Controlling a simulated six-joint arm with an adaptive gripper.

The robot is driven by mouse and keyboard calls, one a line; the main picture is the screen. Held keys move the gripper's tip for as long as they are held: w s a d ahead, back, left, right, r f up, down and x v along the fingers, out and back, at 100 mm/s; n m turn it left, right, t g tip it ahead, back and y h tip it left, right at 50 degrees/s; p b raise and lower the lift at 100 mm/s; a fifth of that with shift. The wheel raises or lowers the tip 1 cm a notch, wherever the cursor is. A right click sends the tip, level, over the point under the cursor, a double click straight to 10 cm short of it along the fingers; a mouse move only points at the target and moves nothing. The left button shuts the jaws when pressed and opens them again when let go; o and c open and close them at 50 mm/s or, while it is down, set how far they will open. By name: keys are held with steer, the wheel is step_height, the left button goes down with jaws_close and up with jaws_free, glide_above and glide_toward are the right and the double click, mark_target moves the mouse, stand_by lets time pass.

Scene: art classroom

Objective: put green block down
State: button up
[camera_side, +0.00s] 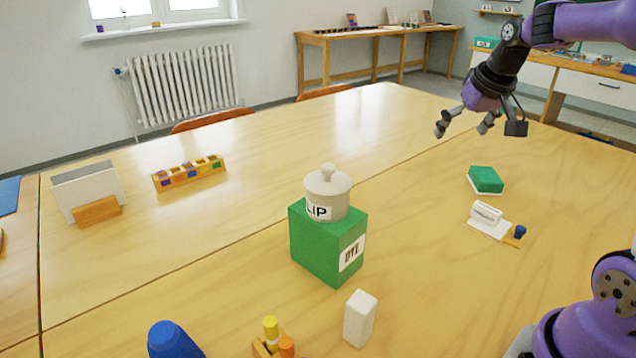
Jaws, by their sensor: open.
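A large green block (323,247) with a white label stands upright on the table in the middle. A cream lidded pot (328,188) labelled "LIP" sits on top of it. A smaller green block (485,179) with a white bottom edge lies on the table at the right. My gripper (478,126) is open and empty, above the table and higher in the picture than the smaller green block. It is apart from both green things.
A white roll on a card (488,220) lies below the smaller green block, with a blue-topped item (518,235) beside it. A white block (360,318) and a blue cone (172,340) stand in front. A paint strip (189,173) and card holder (90,190) are left. The table's far middle is clear.

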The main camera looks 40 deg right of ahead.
steer(key=s+a+n+y, duration=0.1)
steer(key=s+a+n, duration=0.1)
steer(key=s+a, duration=0.3)
steer(key=s+a+f+n+t+y, duration=0.1)
steer(key=s+a+n, duration=0.2)
steer(key=a, duration=1.1)
steer(key=s, duration=0.2)
steer(key=shift+s, duration=0.4)
